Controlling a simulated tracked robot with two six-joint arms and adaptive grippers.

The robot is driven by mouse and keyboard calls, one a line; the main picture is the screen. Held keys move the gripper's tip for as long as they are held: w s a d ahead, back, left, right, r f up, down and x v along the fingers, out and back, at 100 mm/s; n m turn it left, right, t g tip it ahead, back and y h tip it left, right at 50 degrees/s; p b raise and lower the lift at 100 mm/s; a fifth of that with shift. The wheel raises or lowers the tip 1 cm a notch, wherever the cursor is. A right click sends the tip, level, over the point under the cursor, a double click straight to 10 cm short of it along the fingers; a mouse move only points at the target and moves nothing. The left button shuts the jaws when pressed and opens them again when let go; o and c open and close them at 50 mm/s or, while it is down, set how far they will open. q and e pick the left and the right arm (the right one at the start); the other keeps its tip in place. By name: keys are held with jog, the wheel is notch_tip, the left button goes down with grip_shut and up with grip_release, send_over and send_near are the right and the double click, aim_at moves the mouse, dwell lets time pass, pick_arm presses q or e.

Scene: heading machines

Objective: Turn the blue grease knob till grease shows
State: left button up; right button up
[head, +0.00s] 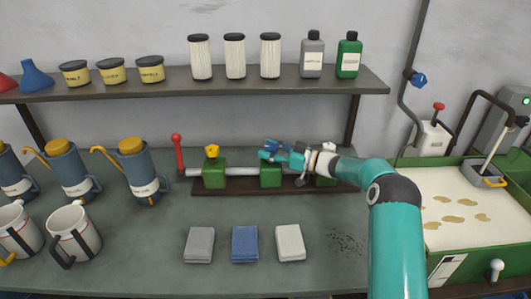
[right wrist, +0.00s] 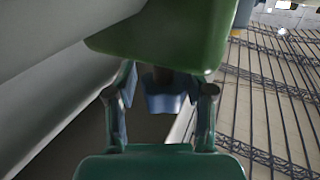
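A blue knob (right wrist: 165,97) sits on a green block (right wrist: 160,30) in the right wrist view. In the head view the middle green block (head: 271,176) of the row on the bench carries it, and my right gripper (head: 273,151) mostly covers it. In the right wrist view my right gripper (right wrist: 162,100) has a finger on each side of the knob, with gaps showing, so it looks open around it. I see no grease at the block, but much of it is hidden. My left gripper is not in view.
The left block has a yellow knob (head: 212,151); a red lever (head: 178,150) stands left of it. The right block is partly behind my arm. Folded cloths (head: 245,244) lie in front. Jugs (head: 143,175) stand left. A shelf (head: 190,82) hangs above; a green tank (head: 465,265) is right.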

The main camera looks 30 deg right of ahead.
jog(key=shift+o, duration=0.7)
jog(key=shift+f, duration=0.1)
jog(key=shift+s+f, duration=0.1)
jog(key=v, duration=1.1)
jog(key=shift+s+d, duration=0.25)
jog(key=shift+s, duration=0.1)
